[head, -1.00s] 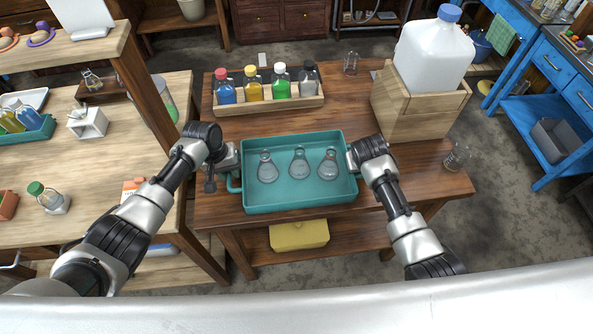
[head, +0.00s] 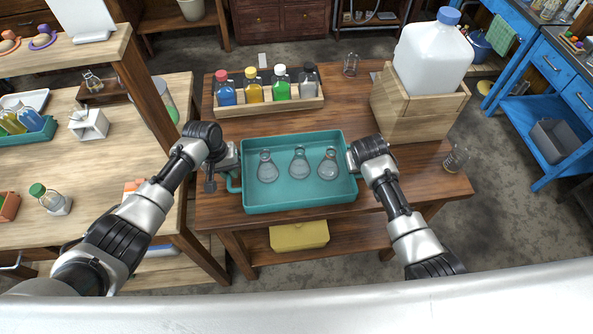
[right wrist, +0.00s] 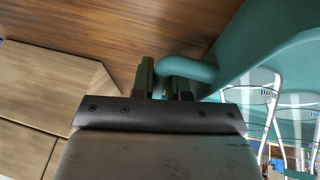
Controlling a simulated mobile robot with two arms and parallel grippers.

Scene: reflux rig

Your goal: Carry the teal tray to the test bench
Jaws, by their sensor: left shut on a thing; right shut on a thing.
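The teal tray (head: 292,203) is on or just over the dark wooden table, in the middle of the head view; I cannot tell whether it touches the top. It holds three clear flasks (head: 300,163), all upright. My left gripper (head: 232,170) is at the tray's left side, shut on its left handle (head: 234,184). My right gripper (head: 352,160) is at the tray's right side. In the right wrist view the right gripper (right wrist: 168,85) is shut on the tray's teal handle (right wrist: 185,67). I cannot tell which surface is the test bench.
Behind the tray, a wooden rack (head: 268,106) holds several coloured bottles. A white jug (head: 433,55) stands in a wooden box (head: 408,110) at the right. A glass flask (head: 456,158) stands near the table's right edge. A light wooden bench (head: 100,160) lies left, with a post beside it.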

